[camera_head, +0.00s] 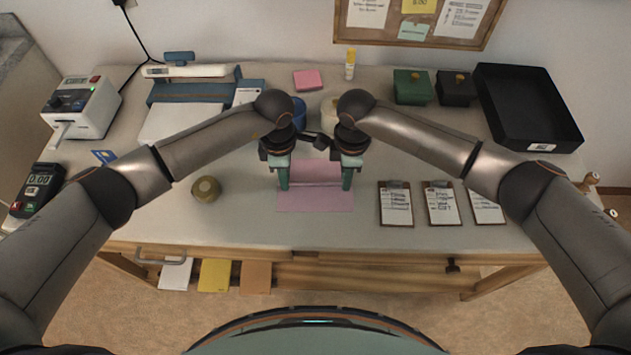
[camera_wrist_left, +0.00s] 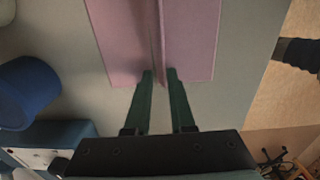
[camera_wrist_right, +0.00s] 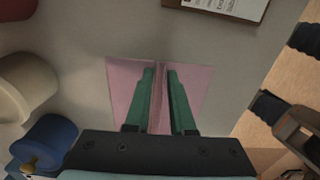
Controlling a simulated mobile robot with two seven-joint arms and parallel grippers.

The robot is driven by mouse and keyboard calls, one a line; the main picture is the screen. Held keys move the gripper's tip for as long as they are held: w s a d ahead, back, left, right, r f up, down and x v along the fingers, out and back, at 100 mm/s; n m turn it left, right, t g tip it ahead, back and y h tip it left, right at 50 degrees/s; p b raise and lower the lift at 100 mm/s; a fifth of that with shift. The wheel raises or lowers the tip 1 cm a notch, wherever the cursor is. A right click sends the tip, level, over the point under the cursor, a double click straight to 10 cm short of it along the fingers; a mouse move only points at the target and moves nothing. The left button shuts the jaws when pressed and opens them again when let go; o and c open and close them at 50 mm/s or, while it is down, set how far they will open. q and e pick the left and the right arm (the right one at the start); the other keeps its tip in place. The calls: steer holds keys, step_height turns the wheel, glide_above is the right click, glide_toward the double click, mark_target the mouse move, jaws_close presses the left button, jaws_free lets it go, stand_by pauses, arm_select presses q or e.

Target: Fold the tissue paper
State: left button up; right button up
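The pink tissue paper (camera_head: 315,200) lies on the table in front of me, with a crosswise ridge standing up along its middle. In the left wrist view, the paper (camera_wrist_left: 190,40) shows this ridge running toward the fingertips. My left gripper (camera_head: 284,186) is at the paper's left edge, its two green fingers (camera_wrist_left: 160,74) apart on either side of the ridge. My right gripper (camera_head: 347,186) is at the right edge; its fingers (camera_wrist_right: 161,72) are also apart, with the ridge between them. Both point down. Contact between fingers and paper cannot be told.
Three small clipboards (camera_head: 443,205) lie right of the paper. A round olive object (camera_head: 206,189) stands to the left. A blue cup (camera_head: 299,113) and a cream object (camera_head: 329,112) stand behind the grippers. A black tray (camera_head: 522,105) is at the back right. Table around the paper is clear.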

arm_select(q)
jaws_close()
arm_select(e)
jaws_close()
stand_by(0.4)
